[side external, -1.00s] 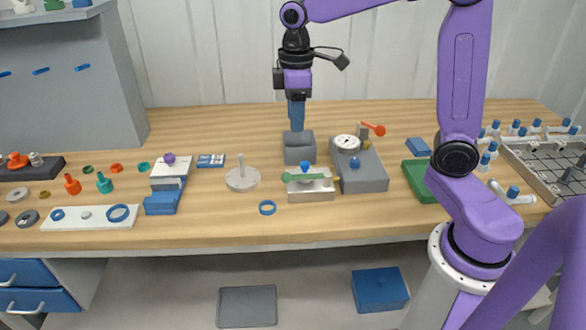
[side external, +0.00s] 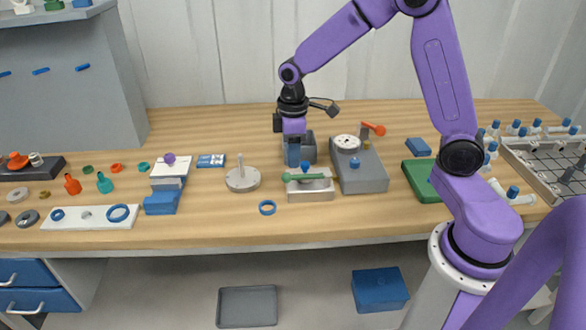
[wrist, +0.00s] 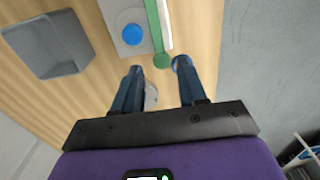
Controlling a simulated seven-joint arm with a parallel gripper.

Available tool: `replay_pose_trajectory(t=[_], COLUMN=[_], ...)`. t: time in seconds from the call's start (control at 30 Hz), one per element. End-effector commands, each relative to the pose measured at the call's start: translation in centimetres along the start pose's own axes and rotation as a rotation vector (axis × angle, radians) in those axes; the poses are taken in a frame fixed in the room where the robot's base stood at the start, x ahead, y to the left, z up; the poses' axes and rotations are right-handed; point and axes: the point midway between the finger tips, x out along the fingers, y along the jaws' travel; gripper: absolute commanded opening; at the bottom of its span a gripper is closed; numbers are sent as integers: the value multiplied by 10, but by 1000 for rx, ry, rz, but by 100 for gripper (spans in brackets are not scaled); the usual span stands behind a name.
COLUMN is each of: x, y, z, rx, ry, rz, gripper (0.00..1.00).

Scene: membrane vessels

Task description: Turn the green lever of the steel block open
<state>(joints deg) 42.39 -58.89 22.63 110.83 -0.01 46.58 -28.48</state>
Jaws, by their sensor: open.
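The steel block (side external: 311,190) sits near the middle of the bench, with a blue knob (side external: 305,167) on top. Its green lever (side external: 308,177) lies across it, with the rounded end past the block's left side. My gripper (side external: 292,164) points down, low, just behind and above the block's left part. In the wrist view my gripper (wrist: 158,66) is open and empty, with blue fingers apart. The rounded end of the green lever (wrist: 161,60) appears in the gap between the fingertips; whether they are level with it I cannot tell. The steel block (wrist: 131,48) shows beyond the left finger.
A grey open box (side external: 308,150) stands close behind the block. A grey gauge unit (side external: 365,180) with an orange-handled valve is at its right.

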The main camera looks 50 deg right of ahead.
Motion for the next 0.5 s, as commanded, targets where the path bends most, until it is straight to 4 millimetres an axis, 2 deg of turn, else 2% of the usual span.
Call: replay_pose_trajectory(t=[0.03, 0.2, 0.5], x=[10, 35, 54], y=[0, 0, 0], z=[1, 0, 0], rx=[0, 0, 0], ry=[-5, -2, 1], rz=[-3, -1, 0], gripper=[42, 42, 42])
